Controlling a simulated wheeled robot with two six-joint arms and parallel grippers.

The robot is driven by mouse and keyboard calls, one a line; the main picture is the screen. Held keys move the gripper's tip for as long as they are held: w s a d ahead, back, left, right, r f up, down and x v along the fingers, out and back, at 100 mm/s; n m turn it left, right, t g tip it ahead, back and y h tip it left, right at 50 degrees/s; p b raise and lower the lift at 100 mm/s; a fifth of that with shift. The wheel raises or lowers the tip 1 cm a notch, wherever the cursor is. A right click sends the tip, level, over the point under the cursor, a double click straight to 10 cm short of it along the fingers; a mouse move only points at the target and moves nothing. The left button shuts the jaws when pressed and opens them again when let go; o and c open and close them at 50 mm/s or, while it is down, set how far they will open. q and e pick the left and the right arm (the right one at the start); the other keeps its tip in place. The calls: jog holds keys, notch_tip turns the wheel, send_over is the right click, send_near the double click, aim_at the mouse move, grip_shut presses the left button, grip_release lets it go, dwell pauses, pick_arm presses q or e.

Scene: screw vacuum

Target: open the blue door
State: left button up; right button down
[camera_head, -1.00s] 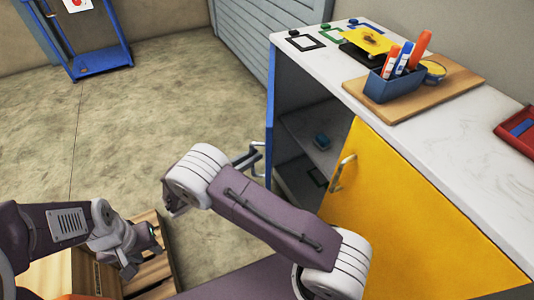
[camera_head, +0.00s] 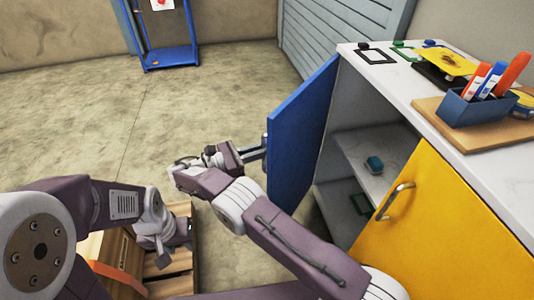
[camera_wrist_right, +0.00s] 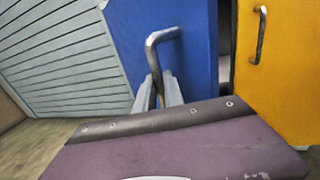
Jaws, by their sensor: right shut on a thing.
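The blue door (camera_head: 298,130) stands open at the left end of the cabinet, its outer face visible. Its grey bar handle (camera_wrist_right: 163,37) shows in the right wrist view. My right gripper (camera_wrist_right: 160,92) is shut on that handle; in the head view, the right gripper (camera_head: 254,152) is beside the door's outer face and the handle is hard to make out. My left gripper (camera_head: 178,245) hangs low at the left above a wooden crate, away from the door. Its fingers are too unclear to judge.
The yellow door (camera_head: 440,215) is closed beside the opening. A small blue item (camera_head: 373,163) sits on the inner shelf (camera_head: 350,150). The white countertop (camera_head: 440,85) holds a pen box (camera_head: 480,108). The wooden crate (camera_head: 110,250) is at lower left. Floor left of the door is clear.

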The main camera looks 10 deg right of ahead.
jog(key=shift+w+r, duration=0.1)
dwell(0.3)
jog(key=c, duration=1.5)
grip_release()
jog(key=shift+o, duration=0.2)
